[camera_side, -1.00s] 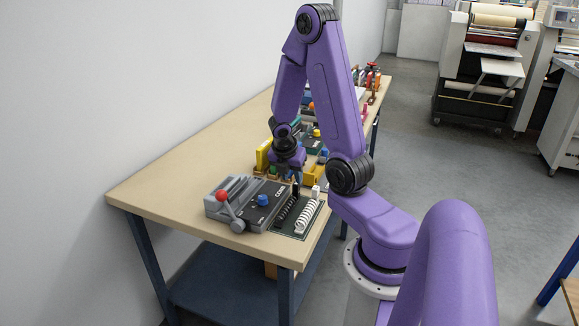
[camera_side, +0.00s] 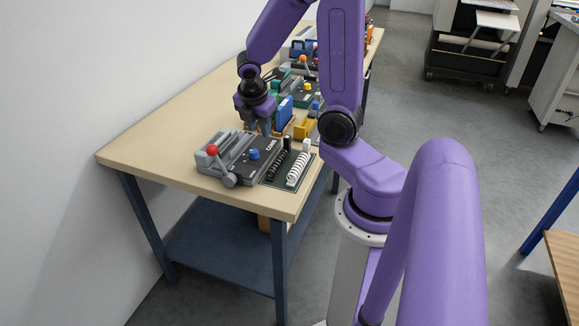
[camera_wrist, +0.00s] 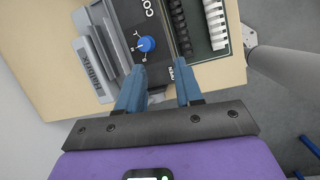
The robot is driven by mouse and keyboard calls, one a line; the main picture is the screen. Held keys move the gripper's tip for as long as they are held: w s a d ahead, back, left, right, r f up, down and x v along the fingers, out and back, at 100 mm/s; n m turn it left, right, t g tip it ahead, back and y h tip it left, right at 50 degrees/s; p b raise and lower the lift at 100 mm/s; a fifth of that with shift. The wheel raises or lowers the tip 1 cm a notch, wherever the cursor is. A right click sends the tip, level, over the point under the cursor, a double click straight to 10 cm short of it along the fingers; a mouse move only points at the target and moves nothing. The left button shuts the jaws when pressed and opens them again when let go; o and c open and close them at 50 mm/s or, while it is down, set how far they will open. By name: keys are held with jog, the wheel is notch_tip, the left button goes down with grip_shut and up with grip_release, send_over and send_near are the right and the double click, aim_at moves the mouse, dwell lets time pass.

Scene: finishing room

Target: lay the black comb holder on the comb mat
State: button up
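The comb mat (camera_side: 284,177) is a dark green sheet at the bench's right edge; it also shows in the wrist view (camera_wrist: 200,45). A black ribbed comb (camera_side: 274,166) lies along its left half, also in the wrist view (camera_wrist: 180,22). A black upright piece (camera_side: 286,143) stands at its far end. I cannot tell whether it joins the comb as the black comb holder. A white comb (camera_side: 297,169) lies to the right. My gripper (camera_side: 261,130) is above the bench, just beyond the grey punch. In the wrist view its blue fingers (camera_wrist: 160,80) are apart, with nothing between them.
The grey comb punch (camera_side: 235,160), with a red-knobbed lever and a blue dial (camera_wrist: 146,44), stands left of the mat. Blue and yellow items (camera_side: 304,128) crowd the bench beyond it. The bench's left side is clear. A wall runs along the left.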

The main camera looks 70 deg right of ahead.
jog(key=s+a+r+m+y, duration=0.1)
jog(key=s+a, duration=0.2)
jog(key=a, duration=0.4)
jog(key=s+a+r+m+y, duration=0.1)
jog(key=s+a+r, duration=0.1)
jog(key=a, duration=0.5)
jog(key=s+a+r+y, duration=0.1)
jog(key=s+a, duration=0.2)
jog(key=s, duration=0.2)
jog(key=s+a+r+m+g+y, duration=0.1)
jog(key=s+a, duration=0.2)
jog(key=s, duration=0.3)
jog(key=shift+s+a+m, duration=0.3)
jog(key=shift+a, duration=0.05)
